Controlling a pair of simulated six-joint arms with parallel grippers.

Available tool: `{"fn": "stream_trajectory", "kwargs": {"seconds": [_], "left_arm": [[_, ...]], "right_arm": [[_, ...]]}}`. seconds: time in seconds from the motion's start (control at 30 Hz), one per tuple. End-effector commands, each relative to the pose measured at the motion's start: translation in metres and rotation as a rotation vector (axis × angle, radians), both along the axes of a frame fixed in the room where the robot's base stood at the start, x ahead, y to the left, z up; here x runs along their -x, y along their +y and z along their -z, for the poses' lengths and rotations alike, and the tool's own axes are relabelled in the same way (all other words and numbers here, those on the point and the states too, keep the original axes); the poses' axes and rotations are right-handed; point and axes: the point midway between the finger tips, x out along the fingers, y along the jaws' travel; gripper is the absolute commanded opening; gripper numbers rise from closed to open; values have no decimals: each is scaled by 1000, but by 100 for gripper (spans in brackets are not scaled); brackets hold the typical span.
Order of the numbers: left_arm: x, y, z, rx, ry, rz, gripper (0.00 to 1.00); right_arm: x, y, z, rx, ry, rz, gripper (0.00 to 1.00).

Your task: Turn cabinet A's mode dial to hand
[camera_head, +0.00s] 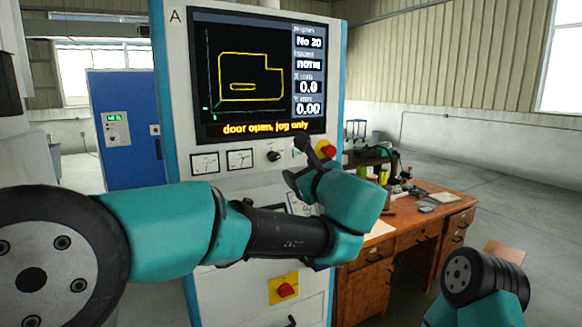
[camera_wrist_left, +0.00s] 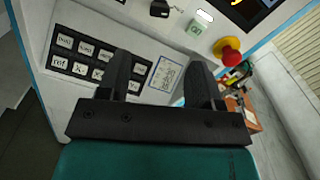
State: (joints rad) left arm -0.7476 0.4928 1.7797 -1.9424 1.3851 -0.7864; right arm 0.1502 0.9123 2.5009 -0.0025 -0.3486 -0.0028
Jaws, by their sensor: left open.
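Cabinet A (camera_head: 178,70) is the pale cabinet with blue edges and a letter A at its top left. A small black dial (camera_head: 273,156) sits below its screen (camera_head: 262,75), right of two gauges. A black knob, apparently the same dial, shows at the top edge of the left wrist view (camera_wrist_left: 159,10); its setting is too small to read. My left gripper (camera_head: 296,159) is open and empty, in front of the panel just right of the dial in the head view. In the left wrist view its two fingers (camera_wrist_left: 158,64) point at the panel below the dial. My right gripper is out of view.
A red mushroom button (camera_head: 325,149) is close right of my left gripper, beside a green button (camera_wrist_left: 196,28). A keypad (camera_wrist_left: 90,57) lies below the dial. A red switch (camera_head: 286,290) on yellow is lower down. A wooden desk (camera_head: 440,205) stands right.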

Motion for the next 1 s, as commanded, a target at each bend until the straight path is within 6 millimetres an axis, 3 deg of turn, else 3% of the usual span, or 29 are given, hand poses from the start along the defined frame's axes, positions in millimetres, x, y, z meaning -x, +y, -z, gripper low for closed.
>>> {"fn": "stream_trajectory", "kwargs": {"seconds": [0.23, 0.7, 0.87, 1.0], "left_arm": [[27, -14, 0, 0, 0, 0, 60], [28, -14, 5, 4, 11, -1, 60], [12, -5, 40, 41, 96, -2, 60], [-8, 12, 104, 124, 244, -13, 60]], "right_arm": [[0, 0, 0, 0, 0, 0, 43], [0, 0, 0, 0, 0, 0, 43], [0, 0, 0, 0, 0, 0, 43], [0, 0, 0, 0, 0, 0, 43]]}}
